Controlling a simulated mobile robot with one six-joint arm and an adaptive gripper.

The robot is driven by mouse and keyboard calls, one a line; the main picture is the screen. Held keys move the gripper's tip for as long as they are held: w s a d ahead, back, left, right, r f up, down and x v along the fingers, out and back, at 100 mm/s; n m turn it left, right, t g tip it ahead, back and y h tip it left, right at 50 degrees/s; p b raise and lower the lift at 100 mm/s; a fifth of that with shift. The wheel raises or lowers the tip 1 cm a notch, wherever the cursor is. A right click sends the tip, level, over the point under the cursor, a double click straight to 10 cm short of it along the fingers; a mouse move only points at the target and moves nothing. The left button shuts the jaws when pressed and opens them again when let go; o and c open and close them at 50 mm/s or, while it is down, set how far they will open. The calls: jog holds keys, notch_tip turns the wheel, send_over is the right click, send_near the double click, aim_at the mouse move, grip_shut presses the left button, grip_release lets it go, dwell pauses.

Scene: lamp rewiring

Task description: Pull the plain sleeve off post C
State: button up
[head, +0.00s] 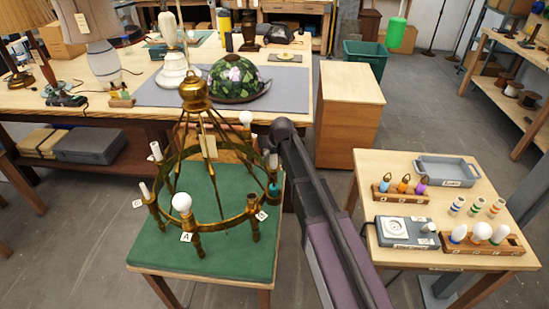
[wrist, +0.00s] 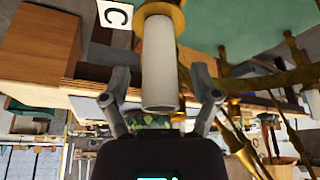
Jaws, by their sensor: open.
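In the wrist view, which looks upside down, the plain white sleeve (wrist: 160,65) stands on a brass cup beside a tag reading C (wrist: 115,14). My gripper (wrist: 160,82) is open, with one finger on each side of the sleeve. Gaps show between the fingers and the sleeve, so it is not clamped. In the head view, the brass ring chandelier (head: 196,215) stands on a green-topped table (head: 150,258). My arm reaches to its right side, where the gripper is hard to make out against the ring.
Other posts carry a white bulb (head: 182,202) at tag A and another bulb (head: 246,118) at the back. Slanting brass rods rise to the chandelier's top (head: 196,92). A side table (head: 365,170) at right holds a grey tray (head: 447,170), several sleeves, bulbs and a grey tester (head: 405,232).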

jog(key=shift+f, duration=0.2)
grip_shut()
dwell(0.3)
jog(key=shift+r, duration=0.2)
jog(key=shift+r+p, duration=0.85)
jog(key=shift+p, duration=0.1)
jog(key=shift+r, duration=0.1)
notch_tip(320, 180, up, 8)
jog(key=p, duration=0.8)
dwell(0.3)
